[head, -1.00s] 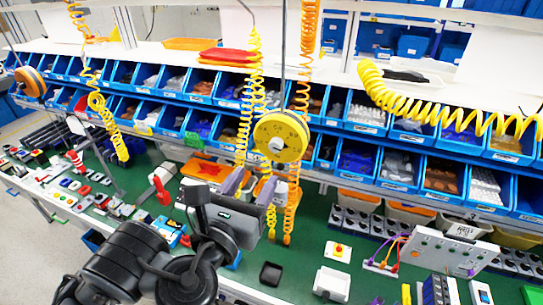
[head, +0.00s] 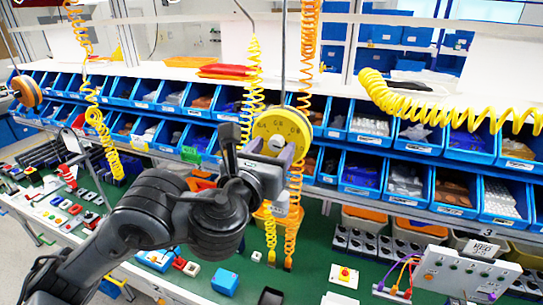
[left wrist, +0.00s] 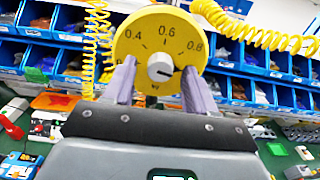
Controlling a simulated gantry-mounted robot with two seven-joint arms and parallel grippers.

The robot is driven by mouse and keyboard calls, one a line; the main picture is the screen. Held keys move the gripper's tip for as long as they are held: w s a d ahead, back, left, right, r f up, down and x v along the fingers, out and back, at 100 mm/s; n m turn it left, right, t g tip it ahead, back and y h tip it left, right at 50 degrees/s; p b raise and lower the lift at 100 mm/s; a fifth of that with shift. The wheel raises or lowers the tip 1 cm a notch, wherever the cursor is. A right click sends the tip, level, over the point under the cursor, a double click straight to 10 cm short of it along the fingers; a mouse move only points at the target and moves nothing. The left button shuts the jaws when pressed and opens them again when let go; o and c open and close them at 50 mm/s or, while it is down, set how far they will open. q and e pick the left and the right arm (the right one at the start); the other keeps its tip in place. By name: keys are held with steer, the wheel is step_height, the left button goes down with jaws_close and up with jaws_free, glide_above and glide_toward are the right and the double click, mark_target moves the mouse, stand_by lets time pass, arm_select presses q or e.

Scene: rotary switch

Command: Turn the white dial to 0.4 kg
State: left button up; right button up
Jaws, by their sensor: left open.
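The white dial (left wrist: 160,67) is a small round knob at the centre of a yellow disc (left wrist: 135,35) marked 0.4, 0.6 and 0.8. Its dark line points right and slightly down, below the 0.8 mark. In the head view the disc (head: 270,125) hangs in front of the bins, with the dial (head: 276,143) facing me. My left gripper (head: 280,156) is open just in front of the disc's lower part. In the left wrist view its purple-grey fingers (left wrist: 160,80) stand on either side of the dial, apart from it. I cannot tell the depth gap to the disc.
Yellow (head: 254,95) and orange (head: 307,80) coiled hoses hang close beside the disc. Blue bins (head: 405,180) with small parts line the rack behind. The green bench (head: 325,235) below holds switches, blocks and a white panel (head: 460,268) at right.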

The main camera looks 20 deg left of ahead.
arm_select(q)
jaws_close()
stand_by(0.4)
